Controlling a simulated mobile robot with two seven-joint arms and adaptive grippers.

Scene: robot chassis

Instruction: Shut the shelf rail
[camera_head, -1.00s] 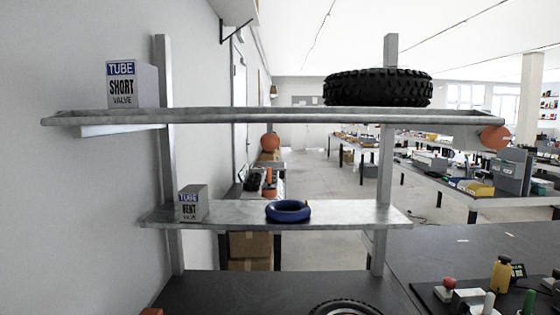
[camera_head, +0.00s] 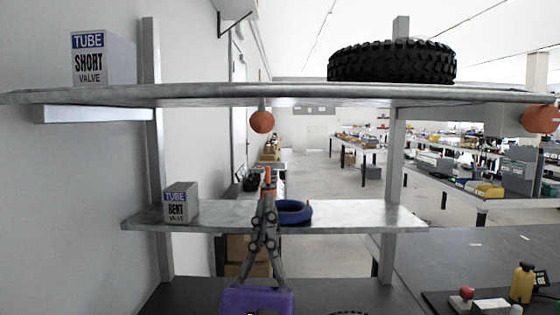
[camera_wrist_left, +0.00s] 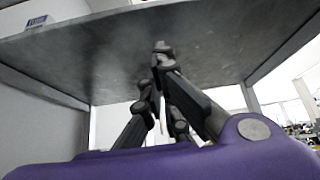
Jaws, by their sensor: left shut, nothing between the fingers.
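The shelf rail is the long grey metal edge (camera_head: 280,96) along the front of the upper shelf, running across nearly the whole head view. An orange ball-shaped part (camera_head: 540,119) is at its right end. My left gripper (camera_head: 266,190) is shut and empty, fingers pointing up, below the upper shelf and in front of the lower shelf. In the left wrist view the fingertips (camera_wrist_left: 161,48) point up toward the underside of a grey shelf (camera_wrist_left: 110,50); whether they touch it I cannot tell. My right gripper is not in view.
The lower shelf (camera_head: 350,214) holds another tube box (camera_head: 180,202) and a blue ring (camera_head: 294,212), partly behind my gripper. A second orange ball (camera_head: 262,121) shows below the upper shelf.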

